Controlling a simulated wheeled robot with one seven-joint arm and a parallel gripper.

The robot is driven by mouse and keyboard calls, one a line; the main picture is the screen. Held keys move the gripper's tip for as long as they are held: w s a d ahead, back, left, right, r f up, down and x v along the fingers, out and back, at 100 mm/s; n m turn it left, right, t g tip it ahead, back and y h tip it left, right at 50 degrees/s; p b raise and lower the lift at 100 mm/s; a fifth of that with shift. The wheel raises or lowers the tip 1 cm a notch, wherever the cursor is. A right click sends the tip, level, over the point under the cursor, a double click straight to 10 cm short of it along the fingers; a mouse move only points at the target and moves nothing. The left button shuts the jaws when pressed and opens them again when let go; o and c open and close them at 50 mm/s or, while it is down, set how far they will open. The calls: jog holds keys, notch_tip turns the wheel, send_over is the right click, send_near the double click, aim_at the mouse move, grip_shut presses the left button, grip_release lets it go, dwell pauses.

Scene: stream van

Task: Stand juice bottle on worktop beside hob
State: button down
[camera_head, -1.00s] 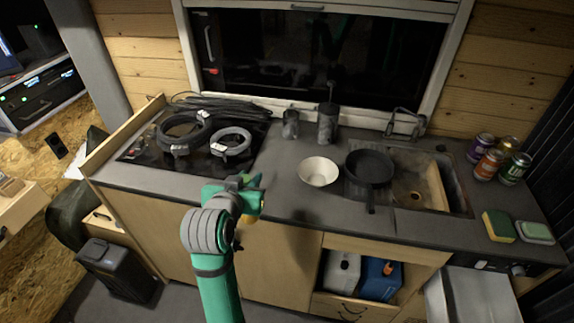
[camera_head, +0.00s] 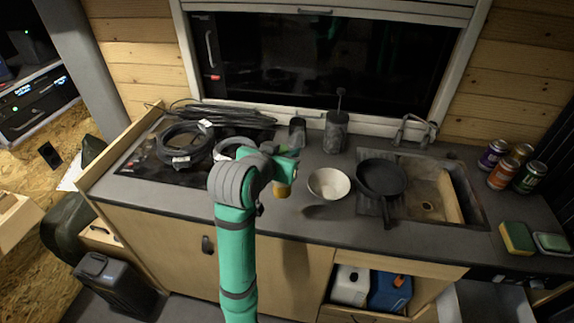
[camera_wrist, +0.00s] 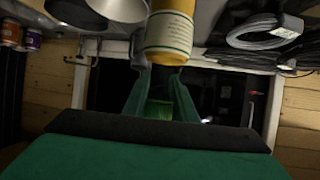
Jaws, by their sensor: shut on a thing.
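The juice bottle, yellow-orange with a white label, is between my gripper's green fingers in the wrist view (camera_wrist: 168,38). In the head view its orange lower end (camera_head: 281,190) shows below my gripper (camera_head: 284,168), seen against the worktop (camera_head: 290,218). The bottle looks about upright; the fingers and wrist hide part of it. I cannot tell whether its base touches the worktop. The black hob (camera_head: 150,168) is to the left, with coiled cables on it. My gripper is shut on the bottle, right of the hob and left of the white bowl (camera_head: 329,184).
A black pan (camera_head: 381,178) lies by the sink (camera_head: 432,202). Dark cups (camera_head: 336,132) stand at the back. Cable coils (camera_head: 184,145) cover much of the hob. Cans (camera_head: 501,174) and sponges (camera_head: 517,238) are at the right. Bare worktop lies along the front edge.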

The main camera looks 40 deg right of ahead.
jog(key=w+d+f, duration=0.2)
jog(key=w+f, duration=0.1)
jog(key=f, duration=0.5)
jog(key=shift+w+d, duration=0.2)
jog(key=shift+w, duration=0.05)
jog(key=shift+f, duration=0.2)
jog(key=c, duration=1.4)
grip_release()
jog(key=shift+c, duration=0.2)
jog(key=shift+r, duration=0.1)
jog(key=v, duration=1.2)
